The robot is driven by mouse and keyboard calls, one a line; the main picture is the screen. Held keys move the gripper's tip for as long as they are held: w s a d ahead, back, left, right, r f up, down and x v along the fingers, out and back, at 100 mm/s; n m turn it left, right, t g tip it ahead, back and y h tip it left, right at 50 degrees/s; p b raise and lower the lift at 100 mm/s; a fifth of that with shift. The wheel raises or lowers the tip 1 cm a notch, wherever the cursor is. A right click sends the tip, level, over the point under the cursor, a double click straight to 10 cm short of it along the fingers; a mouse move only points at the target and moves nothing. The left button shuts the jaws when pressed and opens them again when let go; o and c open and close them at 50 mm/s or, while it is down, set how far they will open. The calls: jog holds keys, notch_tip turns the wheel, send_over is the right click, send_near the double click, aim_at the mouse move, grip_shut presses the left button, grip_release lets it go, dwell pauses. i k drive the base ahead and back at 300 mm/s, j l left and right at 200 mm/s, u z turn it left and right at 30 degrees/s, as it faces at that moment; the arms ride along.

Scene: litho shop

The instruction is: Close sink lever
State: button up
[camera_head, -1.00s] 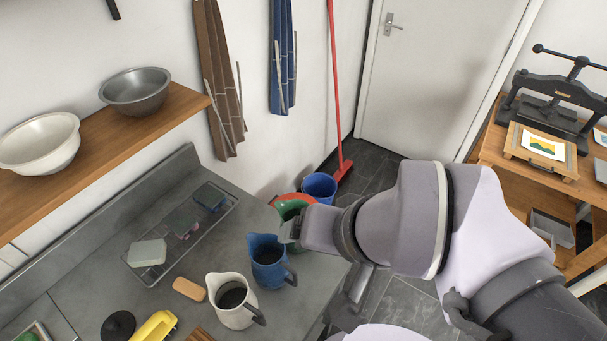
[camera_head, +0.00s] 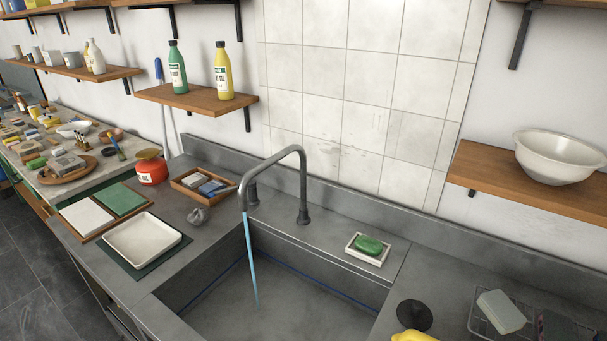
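The sink (camera_head: 270,300) is a grey basin in the middle of the counter. A grey gooseneck faucet (camera_head: 303,180) stands at its back edge, and a thin blue stream of water (camera_head: 252,265) runs from its spout into the basin. A short grey post (camera_head: 252,195) stands just behind the spout. A thin grey bar (camera_head: 225,190) reaches left from near it and looks like the lever, partly hidden by the spout. My gripper is not in view.
A green soap on a white dish (camera_head: 368,246) lies right of the faucet. A white tray (camera_head: 142,240), a wooden box (camera_head: 200,184) and a red container (camera_head: 151,167) stand left of the sink. Shelves (camera_head: 195,98) and a white bowl (camera_head: 560,158) are above the counter.

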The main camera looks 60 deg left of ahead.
aim_at(253, 183)
jog(key=u, duration=2.45)
jog(key=i+j+u, duration=0.15)
jog(key=i+j, duration=0.45)
jog(key=i+j+u, duration=0.1)
jog(key=i+j, duration=0.45)
jog(key=i+j+u, duration=0.15)
jog(key=i+j, duration=0.35)
jog(key=i, duration=0.15)
